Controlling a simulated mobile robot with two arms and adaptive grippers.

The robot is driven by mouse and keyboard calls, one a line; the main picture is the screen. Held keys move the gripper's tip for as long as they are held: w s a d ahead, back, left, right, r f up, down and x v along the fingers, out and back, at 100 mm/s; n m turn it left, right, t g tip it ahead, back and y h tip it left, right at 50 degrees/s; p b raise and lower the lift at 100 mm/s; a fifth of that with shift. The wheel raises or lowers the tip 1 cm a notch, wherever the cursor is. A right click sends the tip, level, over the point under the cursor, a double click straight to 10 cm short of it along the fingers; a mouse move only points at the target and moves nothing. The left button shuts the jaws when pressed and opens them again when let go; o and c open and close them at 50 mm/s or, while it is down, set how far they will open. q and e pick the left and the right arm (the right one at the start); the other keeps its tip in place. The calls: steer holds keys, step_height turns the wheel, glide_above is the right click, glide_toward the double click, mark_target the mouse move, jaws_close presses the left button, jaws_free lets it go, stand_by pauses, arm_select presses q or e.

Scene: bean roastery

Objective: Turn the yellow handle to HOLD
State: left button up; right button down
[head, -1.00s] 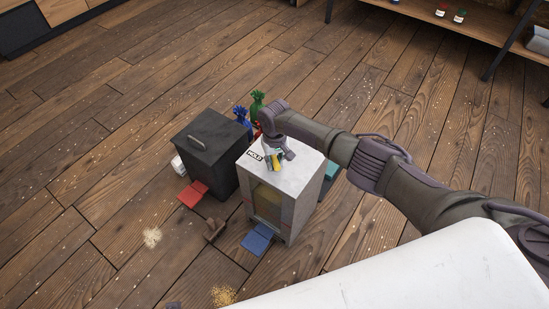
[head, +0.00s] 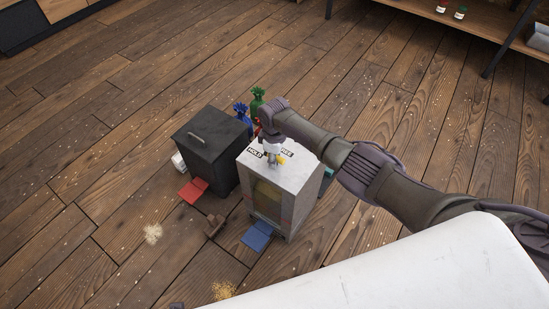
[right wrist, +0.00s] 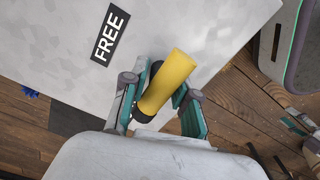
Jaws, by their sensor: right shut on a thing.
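The yellow handle (right wrist: 172,76) sits between the fingers of my right gripper (right wrist: 160,108) in the right wrist view. Its dark lower end is partly hidden by the gripper. In the head view, a bit of the yellow handle (head: 281,160) shows just right of my right gripper (head: 273,161), on top of a pale cabinet (head: 254,170). The HOLD label (head: 256,154) lies left of the gripper. The FREE label (head: 287,153) lies to its right and also shows at upper left in the right wrist view (right wrist: 110,38). My left gripper is not in view.
A dark lidded box (head: 205,150) stands just left of the cabinet. Blue (head: 242,113) and green (head: 257,102) tied bags stand behind. A red flap (head: 193,190) and a blue flap (head: 257,236) lie low in front.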

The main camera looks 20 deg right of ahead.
steer(key=c, duration=1.8)
jaws_free()
steer(key=shift+n, duration=1.7)
steer(key=o, duration=1.1)
step_height(320, 180, up, 12)
steer(key=shift+r, duration=0.1)
